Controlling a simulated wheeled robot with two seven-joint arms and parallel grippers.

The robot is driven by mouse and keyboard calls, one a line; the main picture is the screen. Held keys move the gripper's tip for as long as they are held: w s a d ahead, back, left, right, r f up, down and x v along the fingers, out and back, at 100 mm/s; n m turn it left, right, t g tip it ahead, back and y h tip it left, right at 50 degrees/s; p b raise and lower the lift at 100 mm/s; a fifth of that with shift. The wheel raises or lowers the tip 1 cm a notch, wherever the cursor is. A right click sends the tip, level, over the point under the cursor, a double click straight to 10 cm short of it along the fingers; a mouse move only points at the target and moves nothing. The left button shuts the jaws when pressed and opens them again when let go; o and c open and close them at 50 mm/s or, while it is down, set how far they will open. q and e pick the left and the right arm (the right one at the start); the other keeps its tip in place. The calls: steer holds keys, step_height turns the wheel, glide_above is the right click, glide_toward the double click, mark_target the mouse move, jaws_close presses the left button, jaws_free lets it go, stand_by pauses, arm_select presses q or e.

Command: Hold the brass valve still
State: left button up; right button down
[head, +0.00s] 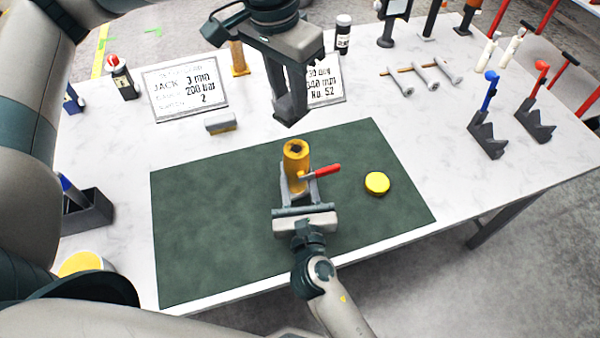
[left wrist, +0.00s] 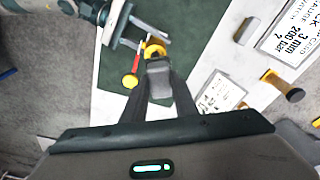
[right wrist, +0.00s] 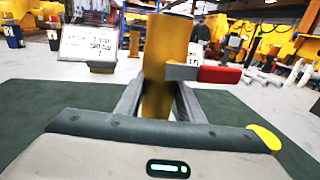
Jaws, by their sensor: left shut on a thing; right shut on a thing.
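The brass valve (head: 296,158) stands upright on the dark green mat (head: 220,220), with a dark opening on top and a red-handled lever (head: 326,171) to its right. My right gripper (head: 299,190) is shut on the valve's body; its fingers lie on either side of the brass column (right wrist: 157,75) in the right wrist view. My left gripper (head: 291,112) points down above and behind the valve, apart from it. In the left wrist view its fingers close on a small grey piece (left wrist: 159,68), whose shape is partly hidden; the valve (left wrist: 153,49) shows beyond it.
A round yellow cap (head: 377,183) lies on the mat right of the valve. A sign (head: 186,91), a grey block (head: 220,123) and a dark bin (head: 88,212) stand to the left. Blue-handled (head: 489,120) and red-handled (head: 536,113) tools stand at the right. The mat's left part is clear.

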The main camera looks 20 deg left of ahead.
mark_target(295, 189)
arm_select(q)
steer(key=shift+f, duration=0.3)
arm_select(e)
steer(key=shift+w+a+f, duration=0.15)
steer(key=shift+a+f, duration=0.1)
steer(key=shift+a, duration=0.2)
arm_select(q)
steer(key=shift+b, duration=0.3)
arm_select(e)
steer(key=shift+f, duration=0.1)
arm_select(q)
steer(key=shift+f+b, duration=0.4)
steer(key=shift+f, duration=0.1)
arm_select(e)
steer(key=shift+f, duration=0.7)
arm_select(q)
steer(key=shift+f, duration=0.1)
arm_select(e)
steer(key=shift+f, duration=0.2)
arm_select(q)
steer(key=shift+r, duration=0.2)
stand_by(0.4)
steer(key=shift+r, duration=0.15)
arm_select(e)
steer(key=shift+d+f, duration=0.1)
steer(key=shift+f, duration=0.25)
stand_by(1.3)
steer(key=c, duration=1.2)
jaws_free()
